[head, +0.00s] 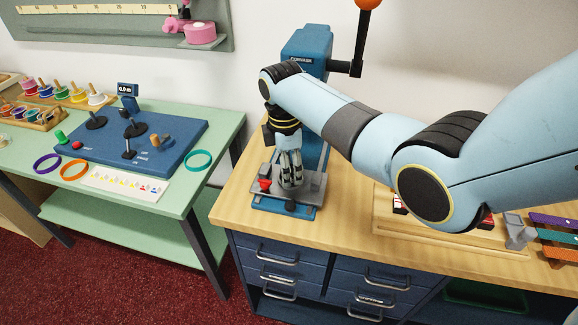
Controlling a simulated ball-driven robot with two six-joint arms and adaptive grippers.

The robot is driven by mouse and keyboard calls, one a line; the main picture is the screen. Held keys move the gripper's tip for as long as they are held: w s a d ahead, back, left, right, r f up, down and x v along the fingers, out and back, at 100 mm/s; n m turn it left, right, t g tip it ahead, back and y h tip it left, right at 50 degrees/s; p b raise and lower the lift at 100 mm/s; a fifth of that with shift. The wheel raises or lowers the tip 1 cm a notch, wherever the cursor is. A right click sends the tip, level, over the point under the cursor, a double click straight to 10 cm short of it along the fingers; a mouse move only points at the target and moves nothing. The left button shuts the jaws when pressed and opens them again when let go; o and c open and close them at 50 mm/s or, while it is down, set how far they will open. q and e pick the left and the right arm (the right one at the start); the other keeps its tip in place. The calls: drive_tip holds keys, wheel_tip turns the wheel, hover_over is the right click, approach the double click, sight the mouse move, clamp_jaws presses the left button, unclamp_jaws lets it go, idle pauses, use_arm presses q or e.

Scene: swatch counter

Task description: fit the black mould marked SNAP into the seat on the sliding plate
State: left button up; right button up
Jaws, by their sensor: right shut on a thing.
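My right gripper (291,172) points down over the sliding plate (311,190) at the foot of the blue press (306,48). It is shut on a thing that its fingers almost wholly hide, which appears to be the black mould. I cannot read a SNAP mark. The seat is hidden under the gripper, so I cannot tell whether the mould touches it or sits in it. My left gripper is not in view.
A red knob (265,185) stands at the plate's left. The press lever with an orange ball (368,3) rises behind my right arm. A wooden rack (382,224) lies partly under that arm. The green table (228,128) stands left across a gap.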

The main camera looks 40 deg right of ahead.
drive_tip(key=shift+f, duration=0.3)
drive_tip(key=o, duration=1.4)
drive_tip(key=r, duration=1.2)
drive_tip(key=shift+w+a, duration=0.2)
drive_tip(key=shift+a, duration=0.1)
